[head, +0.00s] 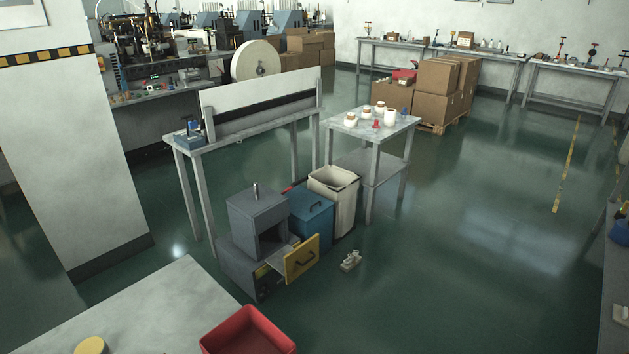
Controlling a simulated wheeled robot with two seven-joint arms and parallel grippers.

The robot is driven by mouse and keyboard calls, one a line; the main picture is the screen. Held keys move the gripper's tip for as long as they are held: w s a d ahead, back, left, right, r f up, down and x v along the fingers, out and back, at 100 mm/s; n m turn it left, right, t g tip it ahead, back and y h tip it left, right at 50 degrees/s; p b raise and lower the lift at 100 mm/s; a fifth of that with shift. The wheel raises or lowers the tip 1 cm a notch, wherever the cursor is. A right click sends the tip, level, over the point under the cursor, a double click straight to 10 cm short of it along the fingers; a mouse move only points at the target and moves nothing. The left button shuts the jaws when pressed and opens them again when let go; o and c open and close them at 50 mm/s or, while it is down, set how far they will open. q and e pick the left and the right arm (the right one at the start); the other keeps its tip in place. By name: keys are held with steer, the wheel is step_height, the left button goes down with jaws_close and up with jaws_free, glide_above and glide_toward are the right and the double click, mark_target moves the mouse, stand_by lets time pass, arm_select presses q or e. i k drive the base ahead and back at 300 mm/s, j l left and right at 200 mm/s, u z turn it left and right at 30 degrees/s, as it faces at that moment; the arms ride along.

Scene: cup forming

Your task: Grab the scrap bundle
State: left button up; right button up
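A small pale bundle (350,261), which looks like the scrap bundle, lies on the green floor in the head view. It is just right of a grey machine (258,215) whose yellow-fronted drawer (301,258) stands pulled out. The bundle is apart from the drawer, with bare floor around it. It is too small to make out its details. Neither of my grippers is in view.
A blue lidded bin (311,216) and an open cream bin (345,200) stand behind the drawer. A table with cups (398,124) is beyond them. A near worktop (150,310) and red tray (247,335) are in front. The floor to the right is clear.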

mark_target(352, 261)
steer(key=i+l, duration=0.2)
steer(key=l, duration=0.15)
steer(key=i+l, duration=0.2)
steer(key=l, duration=0.2)
steer(key=i+l, duration=0.2)
steer(key=l, duration=0.15)
steer(key=i+l, duration=0.2)
steer(key=l, duration=0.2)
steer(key=u, duration=0.5)
steer(key=i+l+u, duration=0.8)
steer(key=l, duration=0.45)
steer(key=i+l, duration=0.4)
steer(key=l, duration=0.25)
steer(key=i+l, duration=0.15)
steer(key=l, duration=0.15)
steer(key=i+l+u, duration=0.1)
steer(key=l, duration=0.25)
steer(key=i, duration=0.1)
